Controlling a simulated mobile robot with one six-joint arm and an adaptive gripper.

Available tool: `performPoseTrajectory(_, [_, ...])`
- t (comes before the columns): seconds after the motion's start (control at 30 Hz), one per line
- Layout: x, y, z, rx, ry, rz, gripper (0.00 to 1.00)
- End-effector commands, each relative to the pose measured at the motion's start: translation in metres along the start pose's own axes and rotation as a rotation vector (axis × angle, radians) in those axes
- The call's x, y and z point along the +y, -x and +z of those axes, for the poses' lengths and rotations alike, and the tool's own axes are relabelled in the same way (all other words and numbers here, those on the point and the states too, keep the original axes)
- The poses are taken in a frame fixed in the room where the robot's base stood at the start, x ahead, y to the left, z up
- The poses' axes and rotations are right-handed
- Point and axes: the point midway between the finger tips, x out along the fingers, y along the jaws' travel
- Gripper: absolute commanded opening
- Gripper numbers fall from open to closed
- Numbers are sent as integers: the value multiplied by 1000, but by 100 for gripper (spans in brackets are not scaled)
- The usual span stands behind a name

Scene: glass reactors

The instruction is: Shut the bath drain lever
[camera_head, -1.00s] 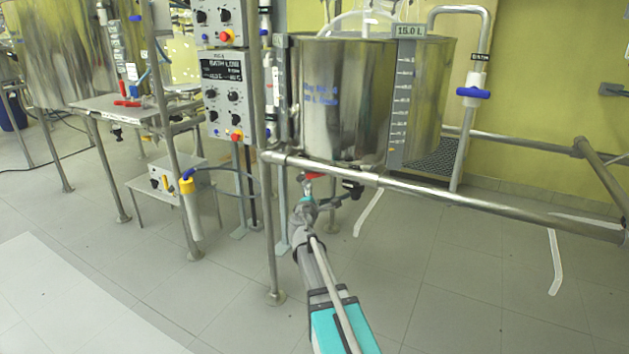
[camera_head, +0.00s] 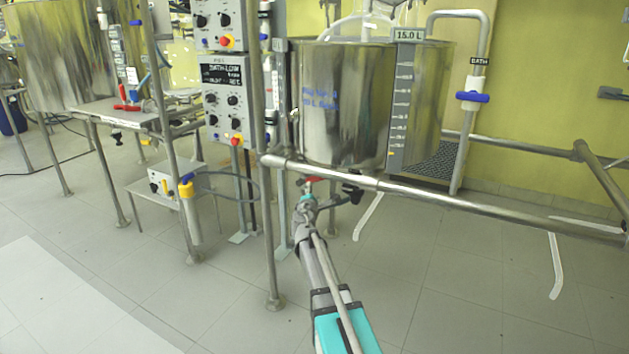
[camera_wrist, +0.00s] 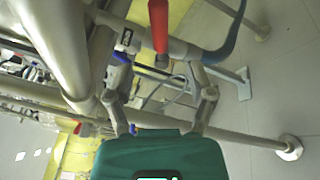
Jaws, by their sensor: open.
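The red lever (camera_head: 313,179) sits under the steel bath vessel (camera_head: 345,105), just behind the front rail, largely hidden by my gripper. In the wrist view the red lever (camera_wrist: 158,25) comes in from the top edge, with its end near the gap between my fingers. My gripper (camera_head: 308,198) is open below the rail, close to the lever in the head view. In the wrist view my gripper (camera_wrist: 160,60) has its two grey fingers spread, with nothing held between them. I cannot tell whether either finger touches the lever.
The steel front rail (camera_head: 450,202) runs just above my gripper, and an upright post (camera_head: 268,230) stands to its left. A black fitting (camera_head: 353,192) hangs right of the lever. A control panel (camera_head: 226,100) is at the upper left. The floor below is mostly clear.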

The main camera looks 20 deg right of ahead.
Motion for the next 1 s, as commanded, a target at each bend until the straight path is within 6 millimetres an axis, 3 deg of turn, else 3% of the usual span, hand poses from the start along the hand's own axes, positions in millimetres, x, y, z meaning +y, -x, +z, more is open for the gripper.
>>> performPoseTrajectory(0.3, [1,-52,-1,-1,0,0,69])
performPoseTrajectory(0.6, [1,-92,-1,0,0,0,69])
performPoseTrajectory(1.0, [0,-107,-1,0,0,0,69])
